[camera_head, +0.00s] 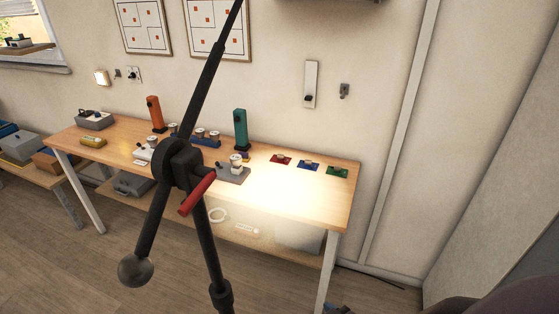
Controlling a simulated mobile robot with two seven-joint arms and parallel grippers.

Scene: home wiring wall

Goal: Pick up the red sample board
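The red sample board (281,160) lies flat near the back edge of the wooden workbench (300,198), towards its right end. It is a small red plate with a light-coloured part on top. A blue board (308,166) lies just to its right, and a green board (337,171) lies further right near the bench corner. The boards are apart from each other. Neither of my grippers shows in the head view.
A black stand with a slanted boom and red handle (197,193) rises in front of the bench, hiding part of its middle. A green upright block (240,130) and a grey base with a spool (234,172) stand left of the boards. Bench space before the boards is clear.

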